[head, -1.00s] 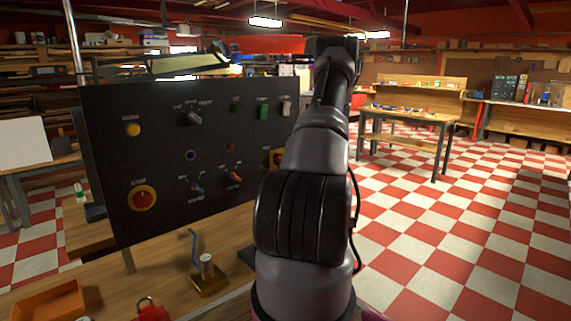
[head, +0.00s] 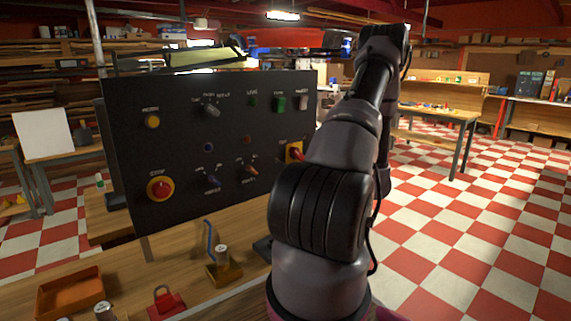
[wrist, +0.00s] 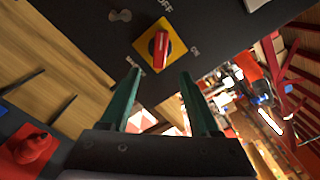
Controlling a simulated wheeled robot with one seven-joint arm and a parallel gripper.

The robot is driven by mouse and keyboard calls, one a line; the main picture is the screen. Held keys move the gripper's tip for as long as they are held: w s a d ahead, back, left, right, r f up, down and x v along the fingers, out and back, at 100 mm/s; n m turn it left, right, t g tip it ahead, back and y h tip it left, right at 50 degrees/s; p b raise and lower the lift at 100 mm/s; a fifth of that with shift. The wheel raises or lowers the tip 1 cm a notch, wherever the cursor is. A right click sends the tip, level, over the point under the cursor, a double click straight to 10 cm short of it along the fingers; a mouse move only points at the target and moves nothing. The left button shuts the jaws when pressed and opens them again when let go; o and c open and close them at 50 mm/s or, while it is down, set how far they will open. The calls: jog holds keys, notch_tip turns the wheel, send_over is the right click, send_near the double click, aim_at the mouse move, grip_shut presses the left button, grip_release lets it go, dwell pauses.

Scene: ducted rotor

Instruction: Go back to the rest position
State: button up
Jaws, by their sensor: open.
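My gripper (wrist: 160,75) is open and empty in the wrist view, its two green fingers apart. Past the fingertips is the red rotary switch (wrist: 159,48) on its yellow plate, on the black control panel (wrist: 90,38). The gripper is apart from the switch as far as I can tell. In the head view the panel (head: 225,125) stands upright on the bench, with the red and yellow switch (head: 294,152) at its right edge beside my arm. My arm rises at centre right and bends at the top; I cannot make out the gripper there.
On the wooden bench (head: 185,245) are an orange tray (head: 75,297), a red padlock-shaped object (head: 166,304) and a brass block (head: 224,273) with a blue hooked rod. A wooden table (head: 435,113) stands at back right. The checkered floor at right is clear.

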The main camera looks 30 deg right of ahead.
jog(key=w+a+r+n+g+y, duration=0.4)
jog(key=a+r+n+y, duration=0.5)
jog(key=a, duration=0.6)
jog(key=s+a+r+n+g+y, duration=0.1)
jog(key=a+r+n+g, duration=0.2)
jog(key=a, duration=0.4)
jog(key=s+a+r+n+g, duration=0.1)
jog(key=s+a+r+g, duration=0.1)
jog(key=a+r+g, duration=0.35)
jog(key=s+a+r+n+g+h, duration=0.25)
jog(key=s+a+n+h, duration=0.2)
jog(key=s+a, duration=0.6)
jog(key=s+a+r+n+t+h, duration=0.2)
jog(key=s+r+n+t+h, duration=0.2)
jog(key=s+r, duration=0.2)
jog(key=shift+s+a+r+h, duration=0.35)
jog(key=shift+s+a+r, duration=0.05)
jog(key=shift+r, duration=0.55)
